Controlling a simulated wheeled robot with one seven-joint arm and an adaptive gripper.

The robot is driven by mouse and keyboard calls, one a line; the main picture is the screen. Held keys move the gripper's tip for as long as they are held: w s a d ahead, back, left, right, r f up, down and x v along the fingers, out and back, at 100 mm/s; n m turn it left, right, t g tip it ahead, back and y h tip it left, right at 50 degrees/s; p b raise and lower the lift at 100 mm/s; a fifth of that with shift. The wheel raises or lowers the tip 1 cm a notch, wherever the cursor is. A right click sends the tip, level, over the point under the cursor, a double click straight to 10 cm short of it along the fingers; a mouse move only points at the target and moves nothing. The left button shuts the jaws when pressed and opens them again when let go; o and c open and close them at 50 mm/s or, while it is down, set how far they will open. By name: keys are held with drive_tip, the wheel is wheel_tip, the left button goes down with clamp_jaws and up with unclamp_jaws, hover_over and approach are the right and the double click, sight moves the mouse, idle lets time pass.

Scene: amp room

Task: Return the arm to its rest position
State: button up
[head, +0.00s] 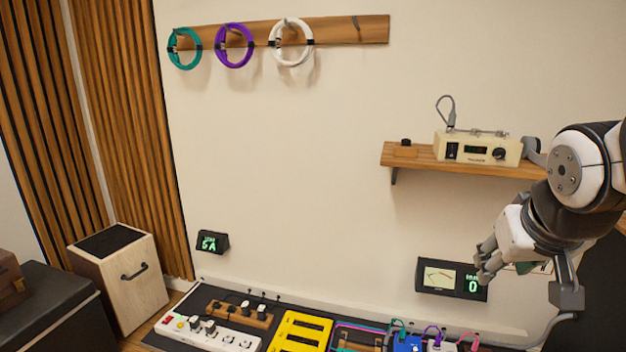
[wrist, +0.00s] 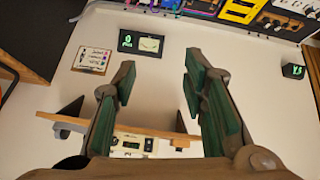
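My gripper (head: 484,262) hangs at the right of the head view, in front of the wall and over the dark meter box (head: 445,279), which it partly covers. In the wrist view my gripper (wrist: 158,85) shows two green-padded fingers spread well apart with nothing between them. The picture there is turned upside down, with the wooden shelf (wrist: 75,122) and the cream device (wrist: 133,146) behind the fingers. My arm comes in from the right edge of the head view.
A wall shelf (head: 430,160) carries a cream device (head: 478,147) beside my arm. Coiled cables, teal (head: 184,48), purple (head: 234,45) and white (head: 291,43), hang on a wooden rail (head: 350,29). Below are a power strip (head: 207,333) and a yellow rack (head: 300,333). The middle wall is clear.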

drive_tip(key=s+a+f+n+g+y, duration=0.1)
drive_tip(key=s+a+g, duration=0.15)
drive_tip(key=s, duration=0.55)
drive_tip(key=s+a+f+g+y, duration=0.1)
drive_tip(key=s+a+f+g, duration=0.15)
drive_tip(key=s, duration=0.55)
drive_tip(key=s+a+f+n+g, duration=0.1)
drive_tip(key=s+a, duration=0.3)
drive_tip(key=s, duration=0.4)
wheel_tip(320, 180, up, 23)
drive_tip(key=t+p, duration=0.3)
drive_tip(key=p, duration=1.8)
drive_tip(key=shift+w+d, duration=0.2)
drive_tip(key=shift+w, duration=0.1)
drive_tip(key=shift+r, duration=0.1)
